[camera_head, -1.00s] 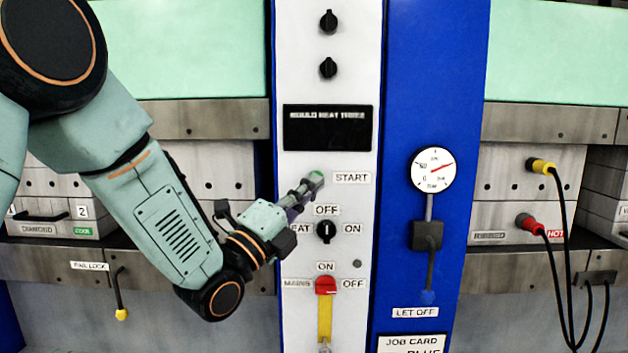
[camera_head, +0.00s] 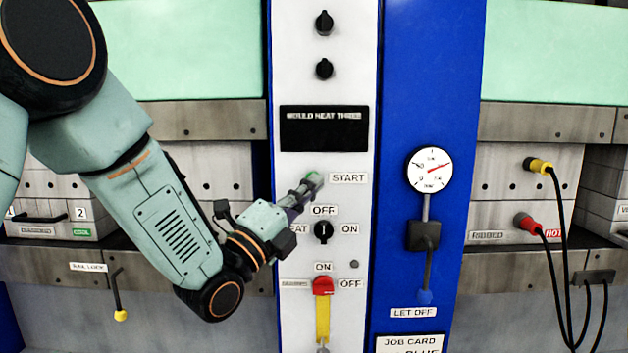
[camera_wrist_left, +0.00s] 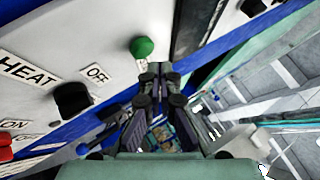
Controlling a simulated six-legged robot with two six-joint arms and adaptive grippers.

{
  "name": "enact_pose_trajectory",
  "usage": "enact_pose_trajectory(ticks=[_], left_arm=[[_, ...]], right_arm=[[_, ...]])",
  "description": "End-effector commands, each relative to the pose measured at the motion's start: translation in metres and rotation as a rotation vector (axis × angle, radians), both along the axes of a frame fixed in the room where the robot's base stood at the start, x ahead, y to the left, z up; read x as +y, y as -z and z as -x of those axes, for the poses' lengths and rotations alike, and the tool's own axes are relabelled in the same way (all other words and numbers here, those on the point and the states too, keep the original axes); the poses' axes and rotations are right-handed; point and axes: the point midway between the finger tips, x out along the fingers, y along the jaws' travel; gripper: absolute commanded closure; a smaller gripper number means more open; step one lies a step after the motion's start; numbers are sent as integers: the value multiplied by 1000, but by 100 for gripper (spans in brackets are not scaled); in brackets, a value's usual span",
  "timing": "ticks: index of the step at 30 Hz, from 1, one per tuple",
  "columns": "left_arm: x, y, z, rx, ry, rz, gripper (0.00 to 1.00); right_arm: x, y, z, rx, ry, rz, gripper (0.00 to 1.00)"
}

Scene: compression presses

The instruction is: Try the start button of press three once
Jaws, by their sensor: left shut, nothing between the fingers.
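The green start button (camera_head: 314,178) sits on the white control panel, left of the label START (camera_head: 349,178). Its face is mostly behind my left gripper's tips in the head view. My left gripper (camera_head: 306,188) is shut and empty, its tips at the button in that view. In the left wrist view the green button (camera_wrist_left: 142,47) shows whole, just beyond and a little left of the closed fingertips (camera_wrist_left: 160,70); a small gap appears between them. Above the button is a dark display (camera_head: 324,130) reading MOULD HEAT THREE. My right gripper is not in view.
Below the button are the black heat switch (camera_head: 323,232) and the red mains handle (camera_head: 323,286). A blue panel with a gauge (camera_head: 429,169) and let-off lever (camera_head: 425,295) stands right. Yellow (camera_head: 538,165) and red (camera_head: 525,223) plugs with cables hang further right.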

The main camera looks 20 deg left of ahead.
Motion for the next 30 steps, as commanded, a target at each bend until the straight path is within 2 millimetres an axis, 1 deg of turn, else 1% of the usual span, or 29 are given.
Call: enact_pose_trajectory(ticks=[10,30], left_arm=[[4,1,-8,-1,0,0,100],[5,1,-11,0,0,0,100]], right_arm=[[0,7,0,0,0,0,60],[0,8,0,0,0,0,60]])
